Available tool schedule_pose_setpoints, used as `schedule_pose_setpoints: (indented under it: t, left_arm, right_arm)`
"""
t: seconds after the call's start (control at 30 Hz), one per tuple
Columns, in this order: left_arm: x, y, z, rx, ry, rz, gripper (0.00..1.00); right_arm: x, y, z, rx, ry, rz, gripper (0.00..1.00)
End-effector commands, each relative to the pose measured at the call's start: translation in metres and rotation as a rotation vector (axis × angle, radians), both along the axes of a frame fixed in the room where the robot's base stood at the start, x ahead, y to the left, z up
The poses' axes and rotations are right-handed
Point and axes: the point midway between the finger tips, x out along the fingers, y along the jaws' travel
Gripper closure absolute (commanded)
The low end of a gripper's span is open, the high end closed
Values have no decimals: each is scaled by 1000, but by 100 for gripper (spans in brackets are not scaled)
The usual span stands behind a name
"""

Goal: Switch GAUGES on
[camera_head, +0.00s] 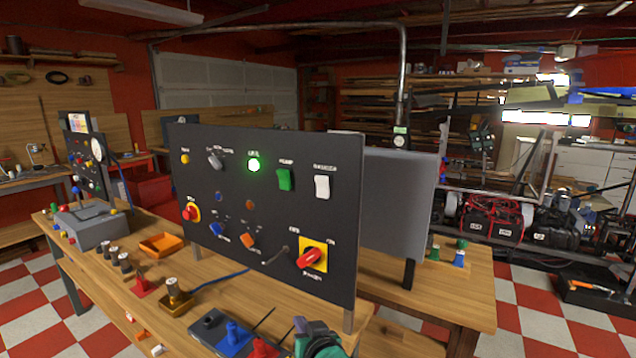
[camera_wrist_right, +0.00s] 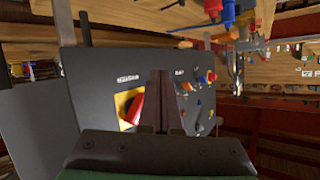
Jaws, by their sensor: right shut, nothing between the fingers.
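The dark upright panel (camera_head: 225,230) stands on the wooden bench. The white rocker switch (camera_head: 322,187) at its upper right has a small blurred label above it that seems to read GAUGES; which end is pressed in I cannot tell. A green rocker (camera_head: 285,180) labelled PUMP sits to its left. My right gripper (camera_head: 318,340) is at the bottom edge, low in front of the panel, below the white rocker and apart from it. In the right wrist view its fingers (camera_wrist_right: 168,78) are together and empty, with the panel (camera_wrist_right: 92,85) beyond. My left gripper is not in view.
A red rotary knob (camera_head: 310,257) on a yellow plate sits low on the panel, also in the wrist view (camera_wrist_right: 133,108) beside the fingers. A green lamp (camera_head: 253,165) is lit.

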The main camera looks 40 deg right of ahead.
Motion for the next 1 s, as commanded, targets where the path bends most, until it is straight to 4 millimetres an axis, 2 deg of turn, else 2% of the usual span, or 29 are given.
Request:
schedule_pose_setpoints:
  t: [0.1, 0.3, 0.4, 0.5, 0.63, 1.0]
  left_arm:
    - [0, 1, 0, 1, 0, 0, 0]
    - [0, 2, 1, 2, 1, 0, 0]
    - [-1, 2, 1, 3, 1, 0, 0]
    - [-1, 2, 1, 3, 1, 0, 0]
    - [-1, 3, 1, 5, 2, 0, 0]
    - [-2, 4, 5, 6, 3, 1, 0]
  right_arm:
    - [17, -16, 53, 27, -240, -69, 100]
    - [26, -28, 150, 72, -663, -88, 100]
    - [25, -24, 190, 94, -834, -48, 100]
    - [23, -18, 216, 108, -941, -1, 100]
    - [22, -13, 228, 117, -993, 31, 100]
    - [23, -16, 231, 117, -993, 32, 100]
